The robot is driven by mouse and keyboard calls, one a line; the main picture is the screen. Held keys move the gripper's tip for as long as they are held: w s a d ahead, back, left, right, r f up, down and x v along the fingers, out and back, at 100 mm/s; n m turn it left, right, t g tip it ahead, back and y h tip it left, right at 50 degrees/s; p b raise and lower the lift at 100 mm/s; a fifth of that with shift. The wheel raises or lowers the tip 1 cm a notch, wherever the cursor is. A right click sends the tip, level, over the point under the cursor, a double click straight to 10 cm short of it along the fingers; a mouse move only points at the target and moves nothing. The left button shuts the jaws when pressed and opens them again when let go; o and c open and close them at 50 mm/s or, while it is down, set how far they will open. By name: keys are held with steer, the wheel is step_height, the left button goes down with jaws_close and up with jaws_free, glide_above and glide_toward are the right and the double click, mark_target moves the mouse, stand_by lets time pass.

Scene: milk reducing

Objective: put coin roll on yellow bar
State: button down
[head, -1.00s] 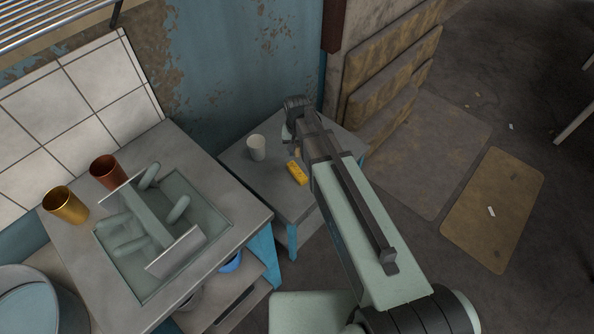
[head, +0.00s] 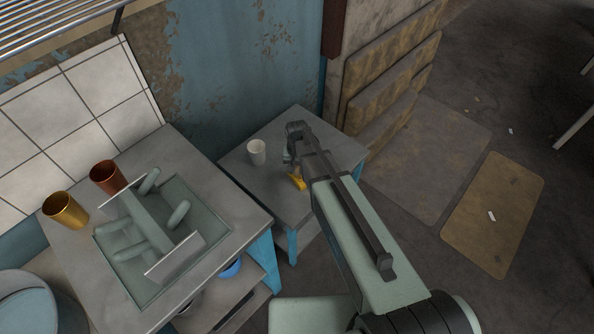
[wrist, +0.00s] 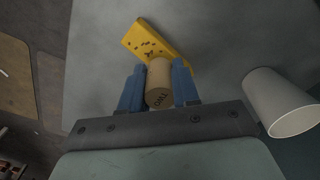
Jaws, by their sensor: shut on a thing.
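The coin roll (wrist: 158,84) is a tan paper cylinder with dark lettering on its end. My gripper (wrist: 158,86) is shut on it, one blue finger on each side. The yellow bar (wrist: 150,40) lies on the small grey table, just beyond the fingertips. The roll's far end overlaps the bar's near edge in the wrist view; I cannot tell whether they touch. In the head view the yellow bar (head: 297,181) is partly hidden by my gripper (head: 290,164), and the roll cannot be made out.
A white cup (head: 257,152) stands on the small table (head: 240,172), left of my gripper; it also shows at right in the wrist view (wrist: 280,103). A counter with a sink (head: 190,245), a gold cup (head: 66,210) and a copper cup (head: 107,177) is at left.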

steer(key=shift+f, duration=0.8)
steer(key=shift+f, duration=0.1)
steer(key=c, duration=0.8)
jaws_free()
step_height(320, 180, up, 12)
steer(key=shift+r, duration=0.15)
